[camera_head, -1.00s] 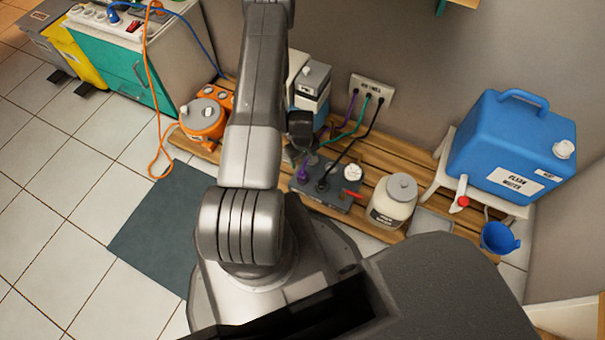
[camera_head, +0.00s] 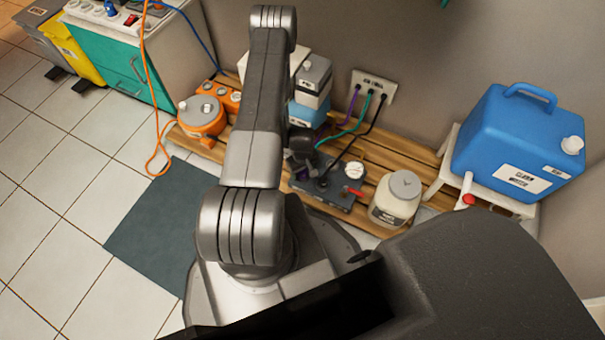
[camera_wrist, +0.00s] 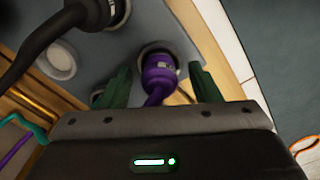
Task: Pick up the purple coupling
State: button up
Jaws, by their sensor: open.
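The purple coupling (camera_wrist: 159,78) stands in a round socket on the grey manifold box, with a purple hose running from it towards my gripper. In the wrist view my gripper (camera_wrist: 160,86) is open, with one green finger on each side of the coupling. I cannot tell whether either finger touches it. In the head view the grey box (camera_head: 335,196) sits on the wooden slatted platform, and my arm and gripper mostly hide the coupling there.
A black coupling and hose (camera_wrist: 45,40) stand close beside the purple one. A gauge (camera_head: 355,169) and red lever (camera_head: 355,191) are on the box. A white jar (camera_head: 396,200) stands to its right, an orange unit (camera_head: 203,117) to the left. A wall outlet (camera_head: 373,88) feeds three hoses.

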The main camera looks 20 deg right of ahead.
jog(key=c, duration=1.1)
notch_tip(320, 180, up, 10)
jog(key=p, duration=0.3)
jog(key=shift+d, duration=0.1)
